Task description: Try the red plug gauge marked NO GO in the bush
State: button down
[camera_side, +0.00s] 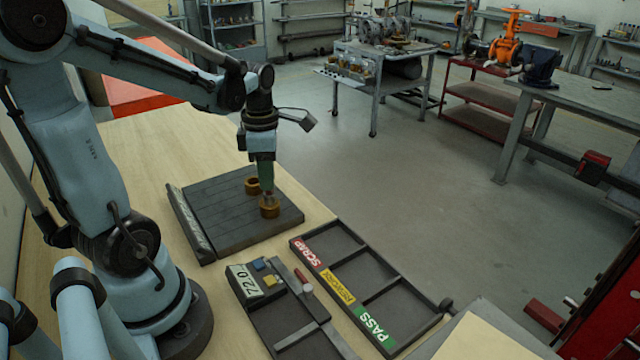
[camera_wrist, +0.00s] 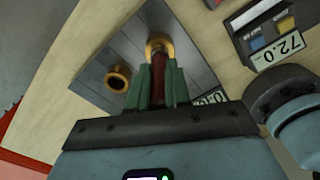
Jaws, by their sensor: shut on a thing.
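My gripper (camera_side: 266,188), with green fingers, is shut on a dark red gauge handle (camera_wrist: 175,84). No marking on it is legible. The gauge points down at a brass-coloured bush (camera_side: 269,208), which also shows in the wrist view (camera_wrist: 159,43). The gauge's lower end is at the bush's mouth; I cannot tell how far it is inside. A second brass bush (camera_side: 251,184) stands just behind it on the dark grooved plate (camera_side: 215,215).
A grey box marked 72.0 (camera_side: 245,281), with blue and yellow blocks on top, stands by the dark tray (camera_side: 292,325). A sectioned tray labelled SCRAP, REWORK and PASS (camera_side: 381,292) is to the right. Bare wooden bench (camera_side: 150,150) lies behind the plate.

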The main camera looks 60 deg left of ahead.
jog(key=shift+r, duration=0.9)
dwell(0.5)
jog(key=shift+r, duration=2.45)
